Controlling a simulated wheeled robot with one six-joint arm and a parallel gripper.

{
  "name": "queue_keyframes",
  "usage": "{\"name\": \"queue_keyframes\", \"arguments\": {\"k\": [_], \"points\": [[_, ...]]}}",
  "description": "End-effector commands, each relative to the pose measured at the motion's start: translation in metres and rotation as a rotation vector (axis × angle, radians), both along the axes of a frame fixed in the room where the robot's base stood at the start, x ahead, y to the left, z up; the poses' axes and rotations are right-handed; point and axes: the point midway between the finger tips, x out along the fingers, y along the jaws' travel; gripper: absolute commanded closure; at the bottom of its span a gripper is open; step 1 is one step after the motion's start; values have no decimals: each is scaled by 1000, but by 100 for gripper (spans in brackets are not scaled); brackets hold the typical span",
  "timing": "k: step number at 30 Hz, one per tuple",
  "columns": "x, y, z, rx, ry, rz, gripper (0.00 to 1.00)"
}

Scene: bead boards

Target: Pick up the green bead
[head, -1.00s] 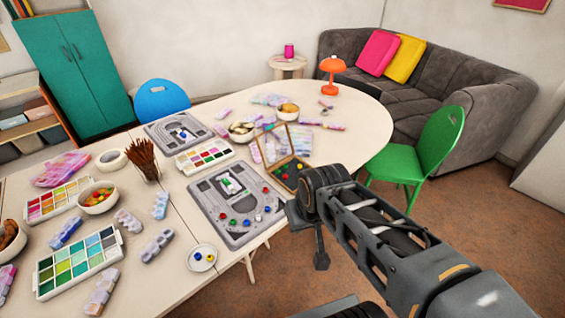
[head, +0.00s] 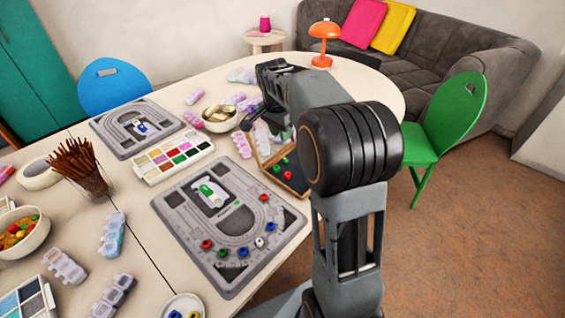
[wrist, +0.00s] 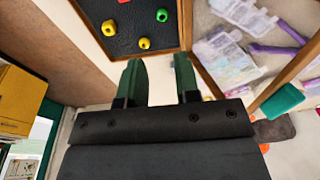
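A small wooden-framed box with a dark inside (head: 298,184) holds several beads at the table's right edge, including green beads (head: 285,160) and red ones. In the wrist view, the box (wrist: 112,55) shows a green bead (wrist: 162,15), two yellow beads (wrist: 144,43) and part of a red one. Another green bead (head: 222,252) sits on the near grey bead board (head: 190,222). My gripper (wrist: 160,82) is open, with nothing between its two dark green fingers. It is beside the box, with the beads beyond its fingertips; its fingers are partly hidden in the head view.
Red, blue and white beads lie along the near board. A colour palette (head: 150,172), bowls (head: 220,120), a brush cup (head: 92,185) and another grey board (head: 112,118) crowd the table. A green chair (head: 462,110) stands to the right. The box's raised lid is close to my gripper.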

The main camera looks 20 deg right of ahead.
Motion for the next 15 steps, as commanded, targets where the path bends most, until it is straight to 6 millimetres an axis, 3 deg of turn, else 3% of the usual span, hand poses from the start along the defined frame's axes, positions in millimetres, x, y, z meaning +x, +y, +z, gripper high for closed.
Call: {"name": "queue_keyframes", "arguments": {"k": [1,6,15], "points": [[2,-1,-13,0,5,-7,70],[4,-2,-43,0,4,-2,70],[6,-6,-73,0,2,2,70]]}}
